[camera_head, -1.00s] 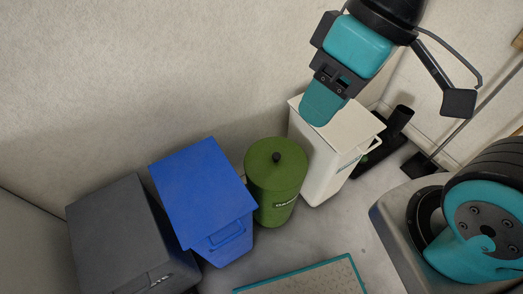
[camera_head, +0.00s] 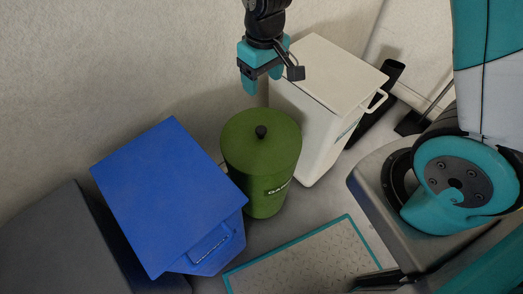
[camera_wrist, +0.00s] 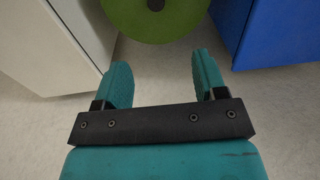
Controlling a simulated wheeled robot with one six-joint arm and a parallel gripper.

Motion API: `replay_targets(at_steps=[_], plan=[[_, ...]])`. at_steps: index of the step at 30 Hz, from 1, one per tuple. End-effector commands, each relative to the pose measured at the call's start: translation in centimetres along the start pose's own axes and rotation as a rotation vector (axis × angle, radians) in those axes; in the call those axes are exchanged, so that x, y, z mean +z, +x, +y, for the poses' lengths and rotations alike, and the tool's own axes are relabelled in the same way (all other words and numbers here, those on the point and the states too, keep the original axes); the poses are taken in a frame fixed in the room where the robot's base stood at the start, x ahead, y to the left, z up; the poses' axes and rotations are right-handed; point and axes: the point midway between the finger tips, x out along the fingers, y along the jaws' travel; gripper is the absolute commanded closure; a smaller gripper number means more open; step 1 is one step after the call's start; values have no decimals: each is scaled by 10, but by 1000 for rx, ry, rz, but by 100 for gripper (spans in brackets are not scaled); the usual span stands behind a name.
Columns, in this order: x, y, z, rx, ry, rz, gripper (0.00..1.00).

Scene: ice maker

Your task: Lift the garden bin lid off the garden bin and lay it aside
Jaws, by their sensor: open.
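The green garden bin (camera_head: 266,198) stands upright on the floor, with lettering on its front. Its round green lid (camera_head: 240,143) sits on top and has a small black knob (camera_head: 261,131) at its centre. My gripper (camera_head: 262,88) is open and empty, pointing down, and appears above and behind the lid in the head view. In the wrist view the gripper (camera_wrist: 163,82) has its two teal fingers apart, with the lid (camera_wrist: 180,22) beyond them at the top edge. The knob (camera_wrist: 155,4) is partly cut off there.
A blue bin (camera_head: 165,195) stands close on the left of the garden bin and a white bin (camera_head: 325,75) close on the right. A dark grey bin (camera_head: 50,245) is at far left. A teal-edged mat (camera_head: 305,268) lies in front.

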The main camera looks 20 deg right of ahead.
Motion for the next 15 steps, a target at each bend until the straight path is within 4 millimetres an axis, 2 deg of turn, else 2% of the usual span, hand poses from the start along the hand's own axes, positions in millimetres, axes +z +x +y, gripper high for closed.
replay_targets(at_steps=[1, 8, 15], plan=[[-2, 21, 5, 13, 6, -8, 35], [-4, 60, 12, 31, 14, -17, 35], [-2, 116, 14, 30, 15, -19, 35]])
